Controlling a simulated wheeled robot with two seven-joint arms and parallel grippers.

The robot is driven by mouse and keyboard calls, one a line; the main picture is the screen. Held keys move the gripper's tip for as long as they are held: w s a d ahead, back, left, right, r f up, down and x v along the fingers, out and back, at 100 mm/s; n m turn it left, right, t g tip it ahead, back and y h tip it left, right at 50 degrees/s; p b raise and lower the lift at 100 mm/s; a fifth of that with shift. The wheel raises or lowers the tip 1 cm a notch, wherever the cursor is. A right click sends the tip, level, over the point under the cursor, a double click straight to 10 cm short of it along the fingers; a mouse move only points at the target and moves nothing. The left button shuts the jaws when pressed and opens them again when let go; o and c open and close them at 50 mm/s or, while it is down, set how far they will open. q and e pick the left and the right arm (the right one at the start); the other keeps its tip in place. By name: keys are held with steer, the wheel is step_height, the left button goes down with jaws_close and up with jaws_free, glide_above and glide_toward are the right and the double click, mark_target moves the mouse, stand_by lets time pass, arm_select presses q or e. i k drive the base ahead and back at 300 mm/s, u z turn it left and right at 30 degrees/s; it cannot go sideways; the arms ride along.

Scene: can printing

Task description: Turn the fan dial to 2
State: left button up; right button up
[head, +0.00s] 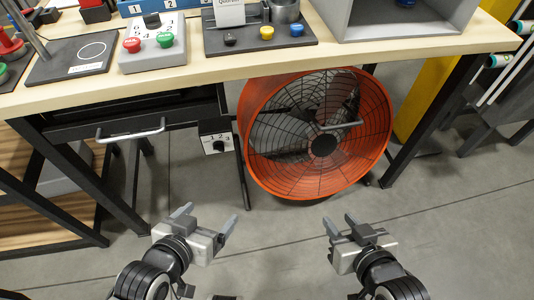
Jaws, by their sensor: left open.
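The orange drum fan (381,150) stands on the floor under the workbench, its round black grille facing me. The fan dial (218,146) is a small black knob on a white plate marked 1, 2, 3, on a dark box just left of the fan. The knob's exact pointing is too small to tell. My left gripper (212,217) is open and empty, below the dial and apart from it. My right gripper (338,224) is open and empty, below the fan and apart from it.
The wooden workbench (200,76) spans the top, with a button box (153,45), a dark tray (262,42) and a grey bin (395,25) on it. A drawer handle (130,134) juts out left of the dial. The grey floor (290,250) around my grippers is clear.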

mark_target(218, 146)
steer(key=k, duration=0.5)
steer(key=u, duration=2.05)
steer(key=i, duration=1.5)
steer(key=z, duration=2.2)
